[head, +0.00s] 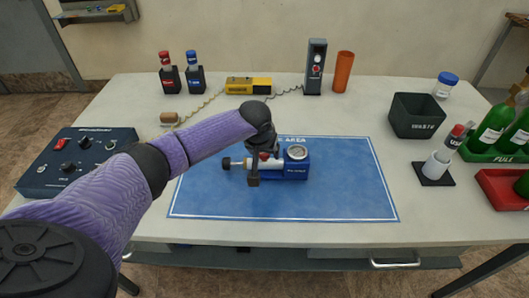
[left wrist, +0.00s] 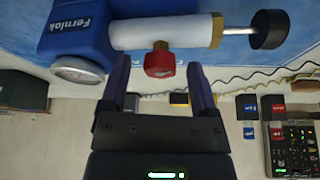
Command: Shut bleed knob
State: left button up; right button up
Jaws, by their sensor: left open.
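A blue pump (head: 297,170) with a white barrel, a dial gauge (head: 297,152) and a black end handle (head: 226,163) lies on the blue mat. Its red bleed knob (left wrist: 159,62) sticks out from the brass-and-white barrel in the left wrist view; in the head view only a bit of red shows beside my gripper. My left gripper (left wrist: 159,88) is open, its two fingers pointing at the knob with the knob lined up between them, just beyond the tips. In the head view, my left gripper (head: 254,176) hangs over the pump and hides part of it. My right gripper is not in view.
The blue mat (head: 340,205) is otherwise clear. A dark control box (head: 75,160) stands at left, with two bottles (head: 195,78) and a yellow device (head: 248,86) behind. A black waste bin (head: 416,116) and green bottles (head: 492,128) stand at right.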

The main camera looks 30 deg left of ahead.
pick_arm(q)
grip_shut()
